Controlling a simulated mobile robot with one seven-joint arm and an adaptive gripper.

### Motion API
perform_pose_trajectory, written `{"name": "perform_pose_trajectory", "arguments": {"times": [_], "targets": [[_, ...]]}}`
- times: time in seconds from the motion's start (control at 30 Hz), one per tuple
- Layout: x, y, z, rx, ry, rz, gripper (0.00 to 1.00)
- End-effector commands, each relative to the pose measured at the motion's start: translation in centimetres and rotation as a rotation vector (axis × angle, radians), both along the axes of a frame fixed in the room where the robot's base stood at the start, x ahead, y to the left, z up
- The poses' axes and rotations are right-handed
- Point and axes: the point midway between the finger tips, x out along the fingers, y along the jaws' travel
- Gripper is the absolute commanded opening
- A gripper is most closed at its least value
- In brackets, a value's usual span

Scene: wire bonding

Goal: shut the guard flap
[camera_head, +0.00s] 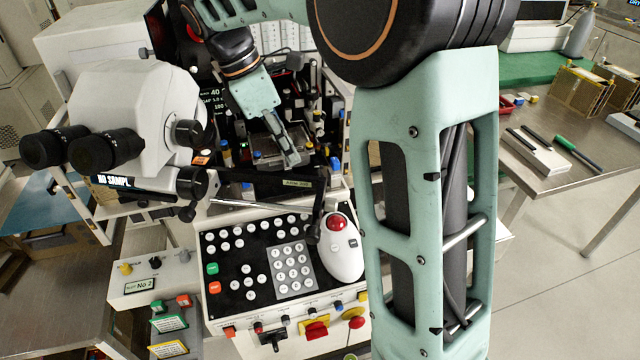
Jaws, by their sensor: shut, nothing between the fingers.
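The guard flap looks to be the dark panel (255,187) with a small yellow label, low at the front of the bonding machine's work opening, above the keypad console. It seems to hang down and forward, leaving the opening behind it uncovered, but its exact angle is hard to tell. The fingertips are just above and behind the panel in the picture. I cannot tell whether they touch it.
A white microscope (135,105) with black eyepieces stands close to the left of my gripper. Below are the keypad console (235,235) and a white trackball (341,250) with a red ball. My forearm hides much of the right side. A metal table (590,165) stands at right.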

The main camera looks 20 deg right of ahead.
Motion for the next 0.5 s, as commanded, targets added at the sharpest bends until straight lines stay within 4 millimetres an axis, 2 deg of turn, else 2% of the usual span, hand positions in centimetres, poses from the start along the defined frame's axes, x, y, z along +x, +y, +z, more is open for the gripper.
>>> {"name": "perform_pose_trajectory", "arguments": {"times": [0.17, 0.5], "targets": [[-0.5, 0.0, -1.1, 0.012, 0.024, 0.02, 0.0], [-1.0, -2.0, -6.6, 0.01, 0.023, 0.019, 0.0]]}}
